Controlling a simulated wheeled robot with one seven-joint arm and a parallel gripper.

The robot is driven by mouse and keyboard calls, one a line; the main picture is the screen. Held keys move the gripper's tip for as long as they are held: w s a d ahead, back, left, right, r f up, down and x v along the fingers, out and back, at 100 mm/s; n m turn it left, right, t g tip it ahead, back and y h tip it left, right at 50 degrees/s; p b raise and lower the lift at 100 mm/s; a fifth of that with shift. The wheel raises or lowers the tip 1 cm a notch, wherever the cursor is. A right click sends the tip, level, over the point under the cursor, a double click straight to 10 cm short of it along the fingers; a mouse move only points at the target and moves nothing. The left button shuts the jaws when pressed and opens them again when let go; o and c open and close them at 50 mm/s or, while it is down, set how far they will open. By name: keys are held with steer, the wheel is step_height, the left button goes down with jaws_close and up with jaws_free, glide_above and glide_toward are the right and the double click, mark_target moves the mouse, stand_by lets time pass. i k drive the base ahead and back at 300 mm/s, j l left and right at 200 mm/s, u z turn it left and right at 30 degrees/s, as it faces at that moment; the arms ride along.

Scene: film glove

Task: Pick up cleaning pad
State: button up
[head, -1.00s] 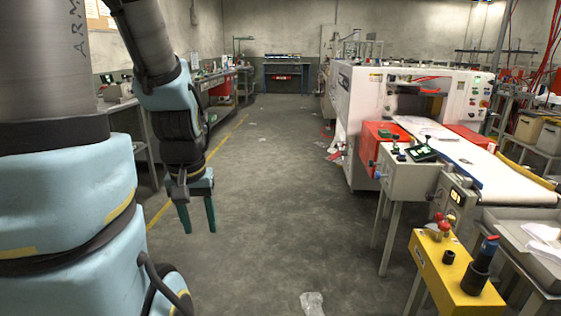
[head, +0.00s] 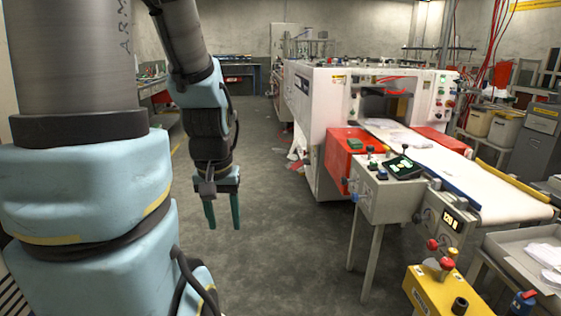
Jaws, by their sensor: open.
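My gripper (head: 222,222) hangs at the left centre of the head view, its two teal fingers pointing down and apart. It is open, with nothing between the fingers, above the grey floor. I cannot clearly make out a cleaning pad. A small dark flat item with green on it (head: 402,168) lies on top of the grey control box at the machine's front; I cannot tell what it is. Crumpled white material (head: 546,254) lies in the grey tray (head: 508,262) at the lower right. My gripper is well left of both and touches neither.
A large white machine (head: 322,112) with red side blocks and a white conveyor belt (head: 470,180) fills the right. A yellow box (head: 430,293) with knobs stands at the lower right. White scraps (head: 296,152) lie by the machine. The floor (head: 262,255) around my gripper is mostly clear.

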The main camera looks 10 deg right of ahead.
mark_target(354, 143)
steer(key=i+z, duration=0.15)
steer(key=i, duration=0.85)
steer(key=i+j+z, duration=0.1)
steer(key=i, duration=0.9)
steer(key=i+l+z, duration=0.1)
steer(key=i+l, duration=0.15)
steer(key=i, duration=0.2)
steer(key=i+l+z, duration=0.1)
steer(key=i+l, duration=0.15)
steer(key=i, duration=0.2)
steer(key=i+l+z, duration=0.1)
steer(key=i, duration=0.35)
steer(key=l, duration=0.1)
